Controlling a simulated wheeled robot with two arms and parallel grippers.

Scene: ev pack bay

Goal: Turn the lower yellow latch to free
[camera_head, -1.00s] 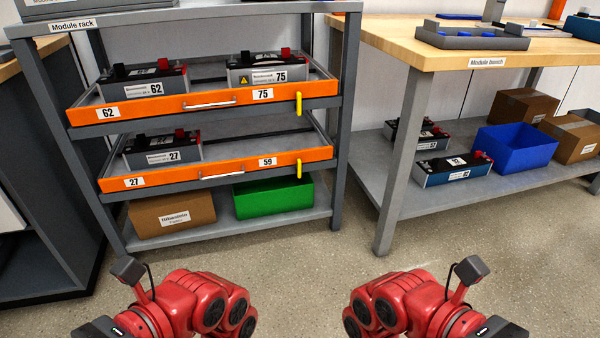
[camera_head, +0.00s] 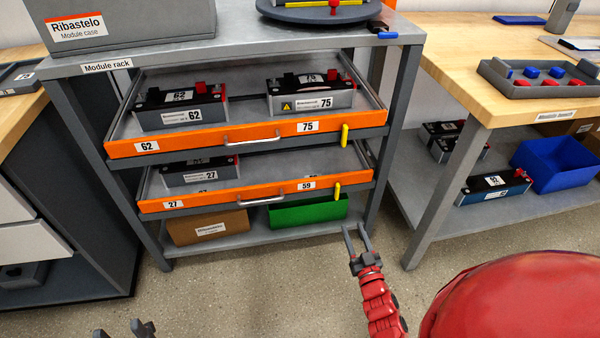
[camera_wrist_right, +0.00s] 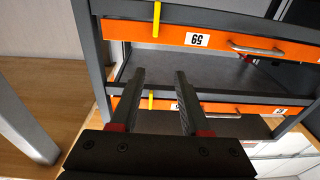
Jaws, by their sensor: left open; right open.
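The lower yellow latch (camera_head: 337,191) is a small upright bar at the right end of the lower orange drawer front (camera_head: 238,197), beside label 59. The matching upper yellow latch (camera_head: 344,136) is upright on the upper drawer (camera_head: 230,139). My right gripper (camera_head: 357,232) is open and empty, below and slightly right of the lower latch, apart from it. The right wrist view is upside down: the lower latch (camera_wrist_right: 156,20) is near the top, beyond the open fingers (camera_wrist_right: 158,80), and the upper latch (camera_wrist_right: 151,100) shows between them. My left gripper (camera_head: 122,331) is open at the bottom edge, partly cut off.
The rack's right front post (camera_head: 393,130) stands just right of the latches. A green bin (camera_head: 310,212) and a cardboard box (camera_head: 208,227) sit on the bottom shelf. The module bench's leg (camera_head: 445,195) stands further right. Floor between is clear.

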